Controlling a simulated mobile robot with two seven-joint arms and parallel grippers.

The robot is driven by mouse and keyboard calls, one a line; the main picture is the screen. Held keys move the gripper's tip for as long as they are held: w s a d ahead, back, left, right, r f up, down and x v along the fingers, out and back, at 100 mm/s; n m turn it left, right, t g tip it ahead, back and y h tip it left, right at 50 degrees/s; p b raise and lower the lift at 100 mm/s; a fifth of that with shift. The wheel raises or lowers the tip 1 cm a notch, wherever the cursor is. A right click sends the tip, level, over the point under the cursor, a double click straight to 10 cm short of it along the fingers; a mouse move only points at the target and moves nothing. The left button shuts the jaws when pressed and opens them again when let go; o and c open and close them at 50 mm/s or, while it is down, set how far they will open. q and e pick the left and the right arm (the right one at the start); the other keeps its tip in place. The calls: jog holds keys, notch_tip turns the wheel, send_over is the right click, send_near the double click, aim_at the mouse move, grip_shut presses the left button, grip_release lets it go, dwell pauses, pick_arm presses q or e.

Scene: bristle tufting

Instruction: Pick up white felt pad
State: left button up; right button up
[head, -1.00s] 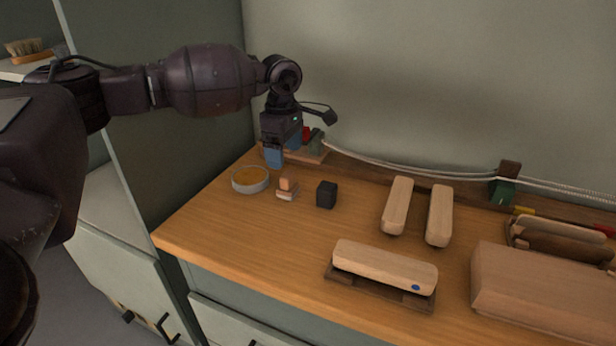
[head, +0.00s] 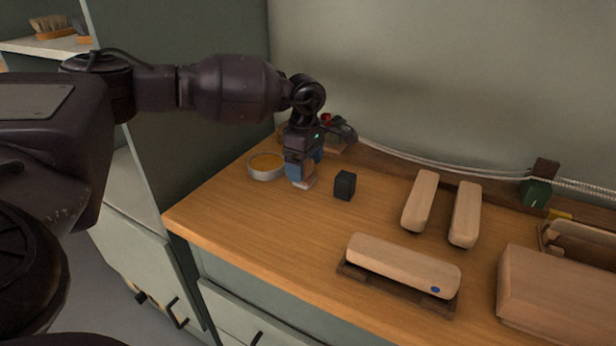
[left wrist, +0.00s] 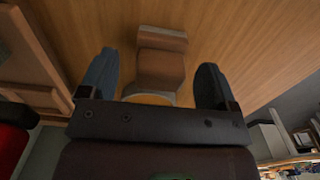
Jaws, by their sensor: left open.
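The white felt pad (head: 304,184) is a small pale piece with a tan block-like upper part, on the wooden worktop just right of the bowl. In the left wrist view the pad (left wrist: 160,65) looks brownish in shadow and lies between the two blue fingers, with a visible gap on each side. My left gripper (head: 305,172) is open, pointing down over the pad, and partly hides it in the head view. The open left gripper also shows in the left wrist view (left wrist: 153,80). My right gripper is not in view.
A grey bowl with amber contents (head: 267,174) stands close left of the gripper. A black cube (head: 344,185) stands close to its right. Wooden brush blocks (head: 420,200) and a block on a dark stand (head: 403,264) lie farther right. The front left worktop is clear.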

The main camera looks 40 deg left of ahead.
pick_arm(q)
notch_tip(320, 180, down, 2)
jog(key=shift+f, duration=0.15)
jog(key=c, duration=1)
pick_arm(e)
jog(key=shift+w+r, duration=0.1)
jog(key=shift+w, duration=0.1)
pick_arm(q)
jog(key=shift+r, duration=0.25)
notch_tip(320, 180, up, 8)
jog(key=shift+f+p, duration=0.2)
jog(key=shift+p, duration=0.65)
notch_tip(320, 180, up, 12)
jog(key=shift+r+p, duration=0.1)
jog(key=shift+p, duration=1.1)
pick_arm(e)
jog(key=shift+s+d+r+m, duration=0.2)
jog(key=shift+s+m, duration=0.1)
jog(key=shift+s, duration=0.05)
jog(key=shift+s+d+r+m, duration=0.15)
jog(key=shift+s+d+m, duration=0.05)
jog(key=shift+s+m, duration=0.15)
